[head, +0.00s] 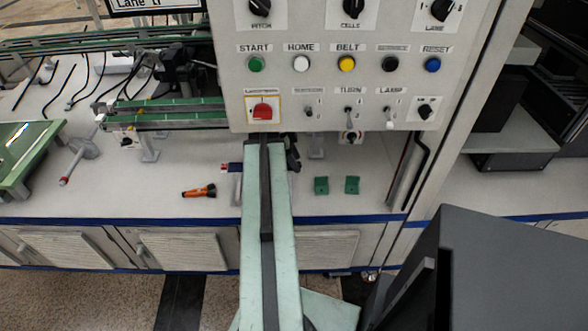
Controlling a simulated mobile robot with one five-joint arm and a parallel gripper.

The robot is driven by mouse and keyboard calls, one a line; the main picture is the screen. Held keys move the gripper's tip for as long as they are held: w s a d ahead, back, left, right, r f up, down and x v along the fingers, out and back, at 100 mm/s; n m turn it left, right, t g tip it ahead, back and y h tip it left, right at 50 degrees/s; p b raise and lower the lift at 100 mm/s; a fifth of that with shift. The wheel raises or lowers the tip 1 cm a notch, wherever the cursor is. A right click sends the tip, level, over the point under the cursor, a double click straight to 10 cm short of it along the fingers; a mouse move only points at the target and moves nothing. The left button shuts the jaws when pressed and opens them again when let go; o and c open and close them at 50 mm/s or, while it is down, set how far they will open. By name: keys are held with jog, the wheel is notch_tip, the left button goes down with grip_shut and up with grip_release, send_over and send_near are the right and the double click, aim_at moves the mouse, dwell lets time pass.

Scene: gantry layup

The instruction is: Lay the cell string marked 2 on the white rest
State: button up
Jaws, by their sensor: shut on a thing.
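My arm reaches forward over the white bench, and its far end covers most of my gripper (292,156). Only a dark part of the gripper shows, just right of the arm. A dark blue strip with a red and white end, apparently a cell string (235,167), sticks out to the left of the arm at the same height. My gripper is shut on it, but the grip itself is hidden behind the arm. No number can be read on the strip. I cannot make out the white rest clearly against the pale bench.
A control panel (330,75) with knobs and buttons hangs close above the arm's far end. An orange torch (198,191) lies left of the arm. Two green blocks (321,185) (352,184) stand to the right. A green-framed tray (30,150) is at the far left.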

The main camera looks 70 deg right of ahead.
jog(key=shift+f+b, duration=2.1)
jog(key=shift+f, duration=0.05)
jog(key=o, duration=1.4)
jog(key=shift+c, duration=0.2)
jog(key=p+v, duration=0.6)
jog(key=v, duration=0.1)
jog(key=shift+s+r+p, duration=0.15)
jog(key=shift+r+p, duration=0.05)
jog(key=shift+p, duration=0.2)
jog(key=w, duration=0.1)
jog(key=w+f+b, duration=0.1)
jog(key=shift+w+a+f, duration=0.2)
jog(key=shift+w+a, duration=0.05)
jog(key=shift+a, duration=0.15)
jog(key=w+a, duration=0.1)
jog(key=w, duration=0.1)
jog(key=w+a, duration=0.1)
jog(key=w, duration=0.1)
jog(key=w+a, duration=0.1)
jog(key=w, duration=0.2)
jog(key=shift+w+a, duration=0.3)
jog(key=shift+w, duration=0.3)
